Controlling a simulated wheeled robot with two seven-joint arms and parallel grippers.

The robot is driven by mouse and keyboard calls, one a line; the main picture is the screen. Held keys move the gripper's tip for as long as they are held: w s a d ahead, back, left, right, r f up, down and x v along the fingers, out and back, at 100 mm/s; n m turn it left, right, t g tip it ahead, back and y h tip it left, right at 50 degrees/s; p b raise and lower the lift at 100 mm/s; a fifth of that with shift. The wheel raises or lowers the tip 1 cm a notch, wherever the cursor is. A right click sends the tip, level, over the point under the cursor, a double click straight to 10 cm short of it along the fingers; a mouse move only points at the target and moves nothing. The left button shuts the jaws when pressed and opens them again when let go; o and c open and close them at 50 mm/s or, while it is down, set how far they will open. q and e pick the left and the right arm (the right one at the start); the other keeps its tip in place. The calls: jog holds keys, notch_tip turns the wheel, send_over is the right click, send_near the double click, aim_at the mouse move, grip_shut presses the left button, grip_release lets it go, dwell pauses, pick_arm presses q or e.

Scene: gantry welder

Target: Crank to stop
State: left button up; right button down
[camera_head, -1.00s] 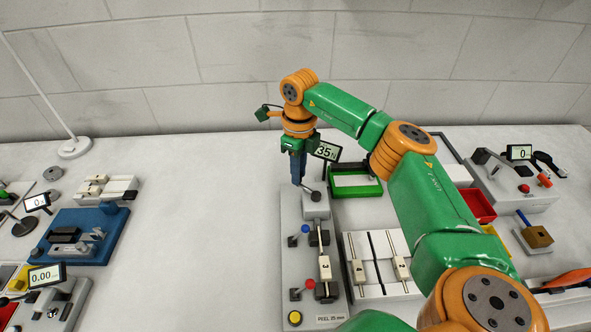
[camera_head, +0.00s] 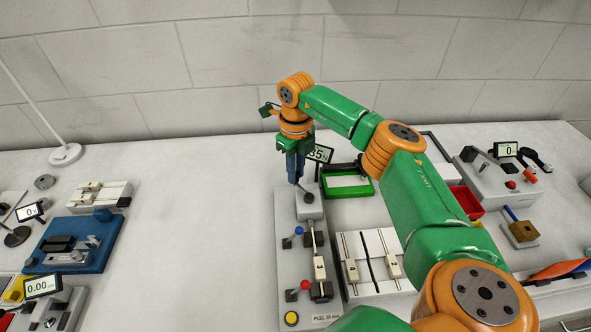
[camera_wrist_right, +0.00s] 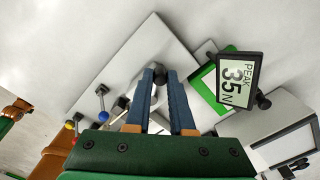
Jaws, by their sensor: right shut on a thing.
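The peel tester (camera_head: 292,262) is a long grey base labelled PEEL 25 mm, standing upright in the middle of the head view. Its grey block (camera_head: 310,211) at the far end carries the dark crank (camera_head: 308,197). My right gripper (camera_head: 295,182) points down at that end. In the right wrist view, its blue fingers (camera_wrist_right: 161,82) are shut on the crank's dark round knob (camera_wrist_right: 160,74); the arm under the knob is partly hidden by the fingers. The tester's display (camera_wrist_right: 236,82) reads PEAK 35 N. My left gripper is not in view.
A green-rimmed tray (camera_head: 348,194) stands close right. A plate with rods (camera_head: 378,285) is beside it. The table to the left is clear up to the blue fixture (camera_head: 103,235).

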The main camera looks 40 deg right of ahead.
jog(key=c, duration=0.8)
grip_release()
notch_tip(320, 180, up, 7)
jog(key=shift+r+b, duration=0.1)
jog(key=shift+b, duration=0.5)
